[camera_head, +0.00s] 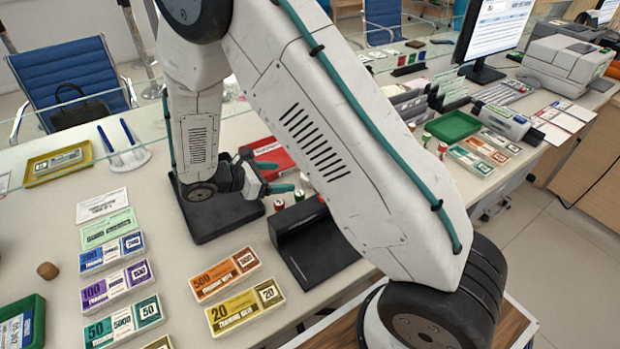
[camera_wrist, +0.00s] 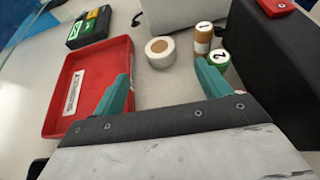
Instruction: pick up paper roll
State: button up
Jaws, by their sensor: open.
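The paper roll (camera_wrist: 160,52) is a short white roll with a light brown core ring. It stands on the counter in the wrist view, above the gap between my fingertips. I cannot make it out in the head view, where my arm covers part of the counter. My gripper (camera_wrist: 161,76) has its two teal fingers spread apart with nothing between them, short of the roll. It also shows in the head view (camera_head: 277,177), low over the counter and beside the red tray (camera_head: 276,155).
A black block (camera_wrist: 270,55) is further right. The red tray (camera_wrist: 68,118) is left, and bare counter lies between it and the roll.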

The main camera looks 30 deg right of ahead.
aim_at(308, 175)
jog(key=shift+w+f, duration=0.1)
jog(key=shift+f, duration=0.35)
jog(key=shift+d+f+n, duration=0.2)
jog(key=shift+n, duration=0.1)
jog(key=x, duration=0.6)
jog(key=shift+d, duration=0.2)
jog(key=x, duration=0.5)
jog(key=shift+d+r, duration=0.25)
jog(key=shift+r, duration=0.15)
jog(key=c, duration=1.1)
